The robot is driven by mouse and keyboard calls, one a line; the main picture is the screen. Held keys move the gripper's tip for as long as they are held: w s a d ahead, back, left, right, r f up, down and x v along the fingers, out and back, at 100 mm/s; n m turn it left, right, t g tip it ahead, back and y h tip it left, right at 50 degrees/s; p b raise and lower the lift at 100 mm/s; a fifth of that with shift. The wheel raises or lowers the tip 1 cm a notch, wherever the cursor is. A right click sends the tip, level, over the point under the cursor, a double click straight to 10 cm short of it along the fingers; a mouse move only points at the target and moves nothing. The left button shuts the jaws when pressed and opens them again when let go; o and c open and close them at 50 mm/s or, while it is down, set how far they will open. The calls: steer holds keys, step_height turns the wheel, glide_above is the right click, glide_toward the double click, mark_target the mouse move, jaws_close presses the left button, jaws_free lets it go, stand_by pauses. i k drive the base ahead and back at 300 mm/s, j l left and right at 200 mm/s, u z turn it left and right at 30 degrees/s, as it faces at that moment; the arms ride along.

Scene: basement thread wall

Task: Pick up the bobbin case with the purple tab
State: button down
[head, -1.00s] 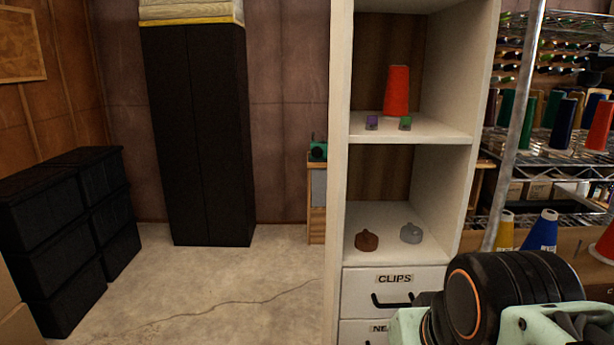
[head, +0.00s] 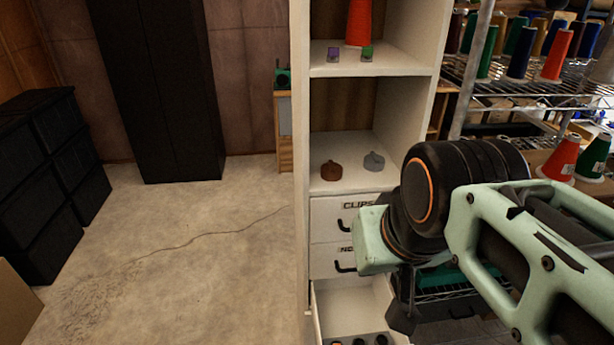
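A small block with a purple face (head: 333,54), likely the bobbin case with the purple tab, stands on the upper shelf (head: 400,72) of the pale cabinet. A similar small block with a green face (head: 367,54) stands to its right. Both are too small to make out in detail. My gripper (head: 403,312) is only partly seen, dark, below my arm and by the open bottom drawer (head: 345,300). It is well below the upper shelf in the picture. Whether its fingers are open or shut cannot be seen.
A red thread cone (head: 359,22) stands behind the two blocks. A brown lidded thing (head: 331,170) and a grey one (head: 373,161) sit on the lower shelf. Small dark items lie in the drawer. A wire rack (head: 510,93) is at right.

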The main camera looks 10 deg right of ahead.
mark_target(333, 56)
steer(key=i+l+u, duration=0.25)
steer(key=l+u, duration=0.25)
steer(key=l, duration=0.25)
steer(key=k+l+u, duration=0.1)
steer(key=l, duration=0.2)
steer(key=k+l+u, duration=0.1)
steer(key=i+j+z, duration=0.1)
steer(key=i+j, duration=0.15)
